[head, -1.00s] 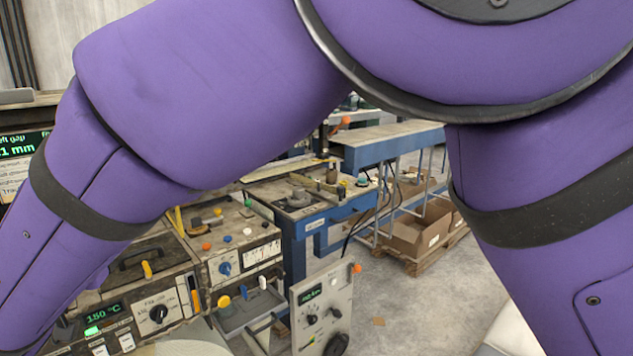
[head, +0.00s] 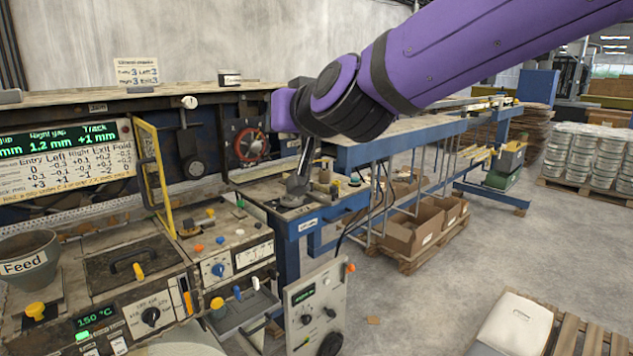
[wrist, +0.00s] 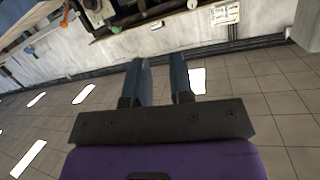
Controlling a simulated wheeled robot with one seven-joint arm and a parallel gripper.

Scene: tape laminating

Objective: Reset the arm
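My purple arm (head: 470,60) reaches across the upper right of the head view, its dark-banded wrist joint (head: 345,95) in front of the machine's right end. My gripper (wrist: 161,62) shows in the wrist view with its two blue-grey fingers parted and nothing between them. Tiled floor and a pale wall lie beyond the fingertips. In the head view I cannot clearly make out the fingers. A grey upright piece (head: 304,165) shows below the wrist joint, above the blue table; I cannot tell whether it is part of my gripper.
The laminating machine (head: 125,255), with a Feed bucket (head: 28,262) and yellow guard frame (head: 155,180), fills the left. A blue workbench (head: 300,222) and a control box (head: 315,305) stand at the middle. Cardboard boxes (head: 412,232) sit on a pallet.

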